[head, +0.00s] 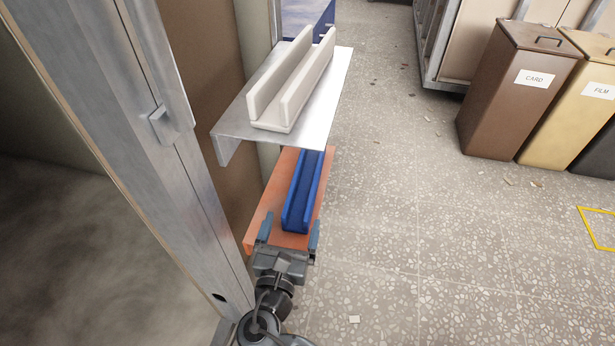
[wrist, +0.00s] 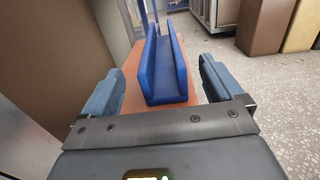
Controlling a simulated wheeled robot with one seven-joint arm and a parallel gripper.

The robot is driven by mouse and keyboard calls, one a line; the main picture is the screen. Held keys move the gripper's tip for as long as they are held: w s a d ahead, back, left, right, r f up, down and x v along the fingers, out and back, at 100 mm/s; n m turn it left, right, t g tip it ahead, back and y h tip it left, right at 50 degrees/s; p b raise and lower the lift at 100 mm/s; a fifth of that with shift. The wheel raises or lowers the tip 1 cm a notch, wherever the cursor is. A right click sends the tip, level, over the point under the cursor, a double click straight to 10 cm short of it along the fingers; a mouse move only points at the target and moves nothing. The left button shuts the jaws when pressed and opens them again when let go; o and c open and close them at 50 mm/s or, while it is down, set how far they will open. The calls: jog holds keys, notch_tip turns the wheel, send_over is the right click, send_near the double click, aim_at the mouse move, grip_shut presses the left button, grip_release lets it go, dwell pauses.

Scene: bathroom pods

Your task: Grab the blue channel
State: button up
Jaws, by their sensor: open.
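The blue channel (head: 301,196) is a long U-shaped piece lying on an orange shelf (head: 262,218), below a metal shelf. In the wrist view the blue channel (wrist: 168,88) lies ahead, between and beyond the two fingertips, its near end facing me. My gripper (head: 288,236) is open at the near end of the orange shelf. In the wrist view its blue-grey fingers (wrist: 160,80) are spread wide, one on each side of the channel's near end, with gaps on both sides. The far part of the channel is hidden under the upper shelf in the head view.
A metal shelf (head: 228,122) above holds a white channel (head: 293,84) and overhangs the orange shelf's far part. A metal-framed wall panel (head: 165,130) stands close on the left. The speckled floor (head: 420,220) is open to the right, with brown (head: 515,95) and tan bins beyond.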

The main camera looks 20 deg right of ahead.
aim_at(299, 211)
jog(key=x, duration=0.4)
jog(key=b+x, duration=0.1)
jog(key=x, duration=0.2)
jog(key=shift+w+d+f, duration=0.2)
jog(key=shift+w+d, duration=0.05)
jog(key=c, duration=1.1)
